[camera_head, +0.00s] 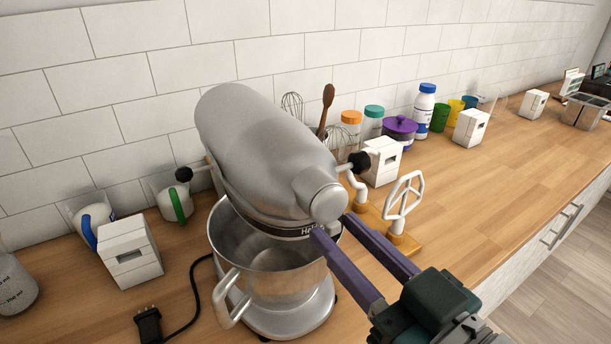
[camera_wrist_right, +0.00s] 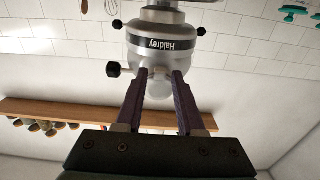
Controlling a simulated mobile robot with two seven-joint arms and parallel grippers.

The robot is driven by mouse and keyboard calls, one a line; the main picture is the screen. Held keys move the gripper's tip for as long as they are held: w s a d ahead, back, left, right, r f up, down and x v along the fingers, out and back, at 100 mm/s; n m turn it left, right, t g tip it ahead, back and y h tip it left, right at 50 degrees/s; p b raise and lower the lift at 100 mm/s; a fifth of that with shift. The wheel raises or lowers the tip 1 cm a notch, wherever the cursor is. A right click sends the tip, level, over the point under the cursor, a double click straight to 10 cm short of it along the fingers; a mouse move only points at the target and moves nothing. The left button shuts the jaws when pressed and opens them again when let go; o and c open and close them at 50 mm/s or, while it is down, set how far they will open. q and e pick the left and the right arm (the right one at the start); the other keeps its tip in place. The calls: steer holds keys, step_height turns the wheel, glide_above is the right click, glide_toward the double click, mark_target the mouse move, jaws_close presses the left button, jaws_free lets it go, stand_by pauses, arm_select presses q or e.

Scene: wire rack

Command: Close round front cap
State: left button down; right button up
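A silver stand mixer (camera_head: 262,140) stands on the wooden counter, its head tilted up above a steel bowl (camera_head: 262,250) with a handle. The round front cap (camera_head: 328,203) is at the front end of the head; I cannot tell if it is fully seated. My right gripper (camera_head: 329,222) is open, its two purple fingers spread with the tips just below and beside the cap. In the right wrist view, the gripper (camera_wrist_right: 159,72) has one finger on either side of the rounded cap (camera_wrist_right: 160,88); contact is unclear. My left gripper is out of view.
Black side knobs (camera_head: 358,161) stick out from the mixer. A flat beater on a wooden stand (camera_head: 403,242) is close at the right. White boxes (camera_head: 131,252), jars and whisks line the wall. A black plug (camera_head: 148,325) lies at front left.

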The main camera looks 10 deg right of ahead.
jaws_close()
steer(key=shift+o, duration=1.3)
jaws_free()
steer(key=b+v, duration=0.2)
steer(key=v, duration=0.8)
